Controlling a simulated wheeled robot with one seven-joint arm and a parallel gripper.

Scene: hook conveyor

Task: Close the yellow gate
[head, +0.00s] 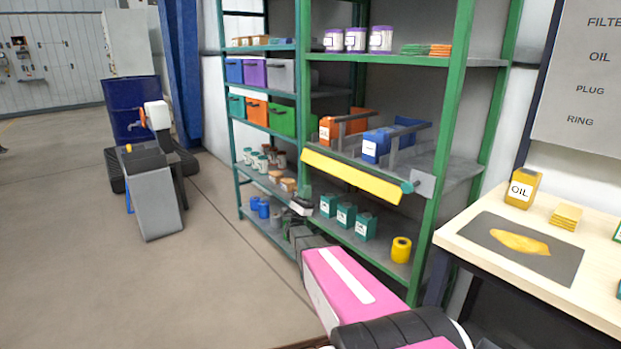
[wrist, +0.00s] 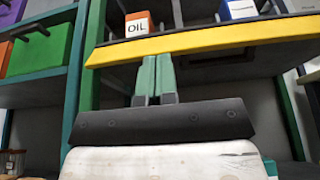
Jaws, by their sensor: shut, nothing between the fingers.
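The yellow gate (head: 350,178) is a long flat bar along the front of the middle shelf bay, sloping down to the right in the head view. Its right end meets a teal cylinder (head: 407,187) beside a grey plate (head: 422,183). In the wrist view the gate (wrist: 215,40) crosses the upper part. My gripper (head: 304,190) is near the gate's left end. In the wrist view its green fingers (wrist: 155,60) are together and empty, with tips at the gate's lower edge. I cannot tell whether they touch it.
Green shelf posts (head: 440,150) flank the bay. Teal boxes (head: 345,215) and a yellow roll (head: 401,250) sit on the shelf below. A workbench (head: 470,235) stands at right; open floor lies left.

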